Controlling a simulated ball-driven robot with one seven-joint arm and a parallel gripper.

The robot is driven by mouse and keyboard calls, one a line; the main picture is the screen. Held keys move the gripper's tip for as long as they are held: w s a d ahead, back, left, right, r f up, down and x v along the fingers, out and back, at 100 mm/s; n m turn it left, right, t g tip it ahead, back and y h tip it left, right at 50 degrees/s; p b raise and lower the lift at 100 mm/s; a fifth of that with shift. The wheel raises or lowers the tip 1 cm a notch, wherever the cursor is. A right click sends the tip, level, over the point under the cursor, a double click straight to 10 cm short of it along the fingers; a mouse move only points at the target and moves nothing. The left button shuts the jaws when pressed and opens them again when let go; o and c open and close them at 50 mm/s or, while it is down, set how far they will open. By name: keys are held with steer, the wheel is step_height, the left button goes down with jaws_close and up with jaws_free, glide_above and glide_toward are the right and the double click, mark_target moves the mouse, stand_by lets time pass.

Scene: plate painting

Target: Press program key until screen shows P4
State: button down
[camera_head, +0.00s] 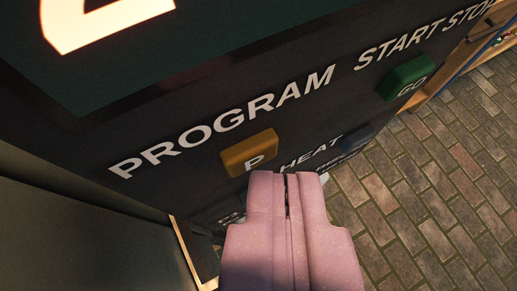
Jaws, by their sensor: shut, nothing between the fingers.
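A dark control panel (190,180) fills the upper left, seen tilted. An orange-yellow key (249,152) marked P sits below the word PROGRAM. The screen (200,30) above it shows only the lower part of a large pale glyph (105,25), cut off by the frame, so I cannot read it. My gripper (286,178) is pink and shut, with nothing in it. In the picture its tips are just below and right of the P key. I cannot tell whether they touch the panel.
A green GO key (406,77) sits under START STOP at the upper right. A dark blue key (357,138) by the word HEAT is partly hidden near my fingers. Brick floor (430,200) lies at the right. A wooden shelf (440,98) stands behind.

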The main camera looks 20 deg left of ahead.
steer(key=shift+s+d, duration=0.45)
steer(key=shift+d, duration=0.1)
steer(key=s+d+b, duration=0.1)
steer(key=s+d, duration=0.2)
steer(key=d, duration=0.1)
steer(key=shift+s+b, duration=0.15)
steer(key=shift+b, duration=0.2)
steer(key=shift+a+r, duration=0.1)
stand_by(0.4)
